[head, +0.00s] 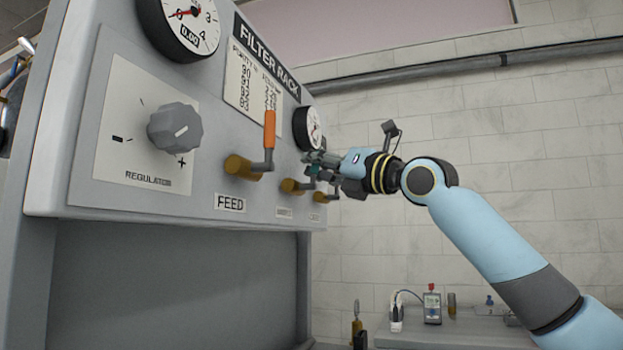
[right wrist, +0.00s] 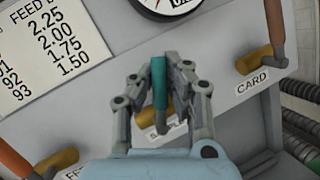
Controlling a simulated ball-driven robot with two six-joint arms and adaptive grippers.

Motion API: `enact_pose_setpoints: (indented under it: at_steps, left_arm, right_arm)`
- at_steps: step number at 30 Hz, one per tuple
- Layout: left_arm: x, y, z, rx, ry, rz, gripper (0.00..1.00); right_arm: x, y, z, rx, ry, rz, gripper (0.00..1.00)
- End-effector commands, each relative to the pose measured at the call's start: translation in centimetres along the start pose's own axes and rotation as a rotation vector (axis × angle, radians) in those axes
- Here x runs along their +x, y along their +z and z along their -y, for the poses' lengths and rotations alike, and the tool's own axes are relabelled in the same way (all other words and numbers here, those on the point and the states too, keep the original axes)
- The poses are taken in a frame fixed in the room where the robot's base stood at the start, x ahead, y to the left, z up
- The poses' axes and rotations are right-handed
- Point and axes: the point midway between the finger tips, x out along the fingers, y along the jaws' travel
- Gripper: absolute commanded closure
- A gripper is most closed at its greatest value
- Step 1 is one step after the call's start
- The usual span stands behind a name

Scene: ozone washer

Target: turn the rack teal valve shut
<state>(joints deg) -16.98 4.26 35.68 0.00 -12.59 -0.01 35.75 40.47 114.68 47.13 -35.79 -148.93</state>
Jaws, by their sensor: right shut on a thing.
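The rack's teal valve has a teal handle (right wrist: 159,85) that stands upright in the right wrist view, between my right gripper's fingers (right wrist: 163,80). The fingers are shut on the handle from both sides. Part of its brass body and the label below are hidden by the gripper. In the head view my right gripper (head: 318,167) reaches the valve from the right, and only a bit of teal shows among the fingers. The brass body (head: 290,186) shows just left of the gripper. My left gripper is not in view.
The FEED valve with an orange handle (head: 269,130) stands left of the teal one. The CARD valve (right wrist: 255,60) is on the other side. A regulator knob (head: 175,130) and gauges (head: 183,22) are on the panel. A bench (head: 450,335) with small instruments stands at the lower right.

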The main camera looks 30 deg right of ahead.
Motion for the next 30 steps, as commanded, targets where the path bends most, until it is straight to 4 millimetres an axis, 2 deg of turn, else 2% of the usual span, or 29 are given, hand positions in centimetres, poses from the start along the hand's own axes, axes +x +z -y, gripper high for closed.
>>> enact_pose_setpoints:
  at_steps: [12,30]
  left_arm:
    - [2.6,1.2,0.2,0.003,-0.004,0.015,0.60]
    - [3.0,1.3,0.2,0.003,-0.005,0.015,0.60]
  right_arm:
    - [-0.3,-0.4,-0.9,-0.215,0.086,0.042,1.00]
    - [-0.3,-0.4,-1.2,-0.266,0.105,0.050,1.00]
